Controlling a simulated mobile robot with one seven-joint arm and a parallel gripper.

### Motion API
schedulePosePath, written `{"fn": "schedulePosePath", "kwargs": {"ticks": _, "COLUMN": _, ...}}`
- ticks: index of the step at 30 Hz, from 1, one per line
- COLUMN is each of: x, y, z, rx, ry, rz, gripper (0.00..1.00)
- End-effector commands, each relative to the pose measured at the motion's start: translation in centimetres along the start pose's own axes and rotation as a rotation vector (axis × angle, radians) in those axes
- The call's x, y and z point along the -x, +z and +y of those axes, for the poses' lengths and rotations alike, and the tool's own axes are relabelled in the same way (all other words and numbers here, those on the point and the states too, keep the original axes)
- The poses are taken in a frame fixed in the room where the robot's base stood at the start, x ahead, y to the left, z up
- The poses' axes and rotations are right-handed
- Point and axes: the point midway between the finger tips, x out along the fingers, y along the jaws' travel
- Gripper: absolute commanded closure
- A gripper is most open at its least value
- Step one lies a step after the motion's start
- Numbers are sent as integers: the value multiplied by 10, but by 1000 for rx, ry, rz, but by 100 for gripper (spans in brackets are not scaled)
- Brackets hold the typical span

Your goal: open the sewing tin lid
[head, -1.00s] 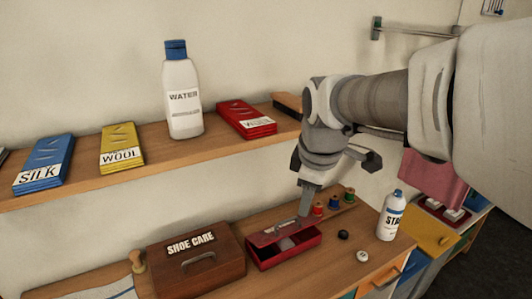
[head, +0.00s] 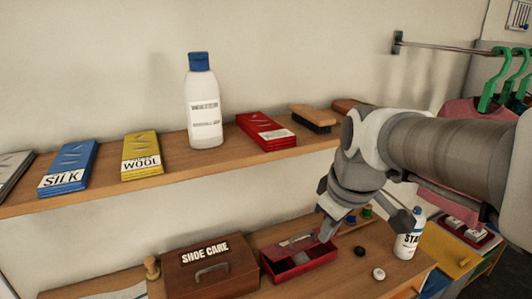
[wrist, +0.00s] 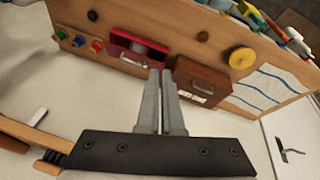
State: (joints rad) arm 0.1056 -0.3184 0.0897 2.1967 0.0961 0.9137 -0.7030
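The sewing tin appears to be the red box (head: 299,270) on the lower wooden top. Its lid (head: 296,243) is partly raised and tilted at the back, with pale contents showing beneath it. My gripper (head: 326,236) is at the lid's right end; I cannot tell whether it touches. In the wrist view the red tin (wrist: 122,43) lies just beyond the fingertips, its interior visible. My gripper's fingers (wrist: 162,75) are close together with only a thin gap and nothing seen between them.
A brown shoe care box (head: 210,272) stands close left of the tin. Thread spools (head: 366,211), small buttons (head: 378,273) and a white bottle (head: 408,240) are at the right.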

Motion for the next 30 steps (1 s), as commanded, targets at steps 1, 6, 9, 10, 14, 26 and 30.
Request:
{"fn": "schedulePosePath", "kwargs": {"ticks": 1, "x": -22, "y": 6, "z": -8, "rx": -100, "ry": -46, "rz": 12, "gripper": 100}}
{"fn": "schedulePosePath", "kwargs": {"ticks": 6, "x": -69, "y": 9, "z": -32, "rx": -566, "ry": -243, "rz": 64, "gripper": 100}}
{"fn": "schedulePosePath", "kwargs": {"ticks": 9, "x": -91, "y": 7, "z": -42, "rx": -849, "ry": -362, "rz": 83, "gripper": 100}}
{"fn": "schedulePosePath", "kwargs": {"ticks": 10, "x": -98, "y": 6, "z": -43, "rx": -933, "ry": -397, "rz": 86, "gripper": 100}}
{"fn": "schedulePosePath", "kwargs": {"ticks": 14, "x": -122, "y": 0, "z": -46, "rx": -1294, "ry": -553, "rz": 97, "gripper": 100}}
{"fn": "schedulePosePath", "kwargs": {"ticks": 26, "x": -186, "y": -3, "z": 0, "rx": -2346, "ry": -1074, "rz": 84, "gripper": 100}}
{"fn": "schedulePosePath", "kwargs": {"ticks": 30, "x": -206, "y": 6, "z": 28, "rx": -2660, "ry": -1284, "rz": 73, "gripper": 100}}
